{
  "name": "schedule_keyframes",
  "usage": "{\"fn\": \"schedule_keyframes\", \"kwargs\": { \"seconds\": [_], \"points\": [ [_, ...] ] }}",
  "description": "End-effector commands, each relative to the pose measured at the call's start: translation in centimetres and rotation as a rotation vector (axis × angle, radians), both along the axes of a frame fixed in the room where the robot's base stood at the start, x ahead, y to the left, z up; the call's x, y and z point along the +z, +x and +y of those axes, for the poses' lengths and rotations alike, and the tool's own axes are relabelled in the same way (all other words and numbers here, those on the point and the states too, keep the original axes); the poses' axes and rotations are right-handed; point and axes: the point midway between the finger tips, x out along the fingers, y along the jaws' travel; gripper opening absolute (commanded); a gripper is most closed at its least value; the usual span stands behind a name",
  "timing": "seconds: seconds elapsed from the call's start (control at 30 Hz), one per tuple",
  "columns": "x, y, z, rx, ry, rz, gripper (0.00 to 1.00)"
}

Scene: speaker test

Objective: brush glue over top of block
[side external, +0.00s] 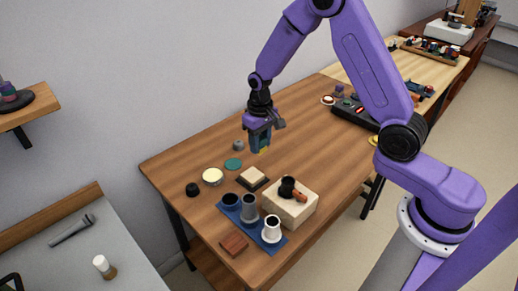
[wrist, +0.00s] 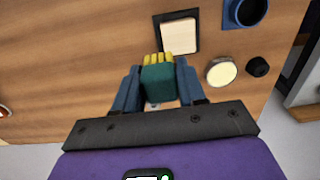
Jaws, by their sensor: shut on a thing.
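My gripper (side external: 259,135) is shut on a brush with a teal handle and yellow bristles. In the wrist view the brush (wrist: 158,82) sits between both fingers (wrist: 157,90), bristles pointing away from the wrist. In the side view the gripper hangs above the table, and the yellow bristles show below it. The block (side external: 252,176) is pale and square, on a dark base; it also shows in the wrist view (wrist: 179,37), just beyond the bristles. The brush appears apart from it. A round dish of cream-coloured stuff, probably glue (side external: 212,176), stands left of the block and also shows in the wrist view (wrist: 221,72).
A black knob-like piece (side external: 192,189) is beside the dish. A teal disc (side external: 233,163) and a small grey piece (side external: 238,145) lie behind the block.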

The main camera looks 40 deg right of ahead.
Motion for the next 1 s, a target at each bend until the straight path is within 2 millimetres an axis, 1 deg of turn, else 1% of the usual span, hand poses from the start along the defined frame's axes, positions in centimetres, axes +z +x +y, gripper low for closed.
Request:
{"fn": "schedule_keyframes", "kwargs": {
  "seconds": [0.17,0.37,1.0],
  "points": [
    [-0.1,0.4,0.0,0.0,0.0,0.001,0.16],
    [-1.2,0.4,0.0,0.0,0.0,0.002,0.16],
    [-7.0,0.4,0.0,-0.001,0.0,0.002,0.16]
  ]
}}
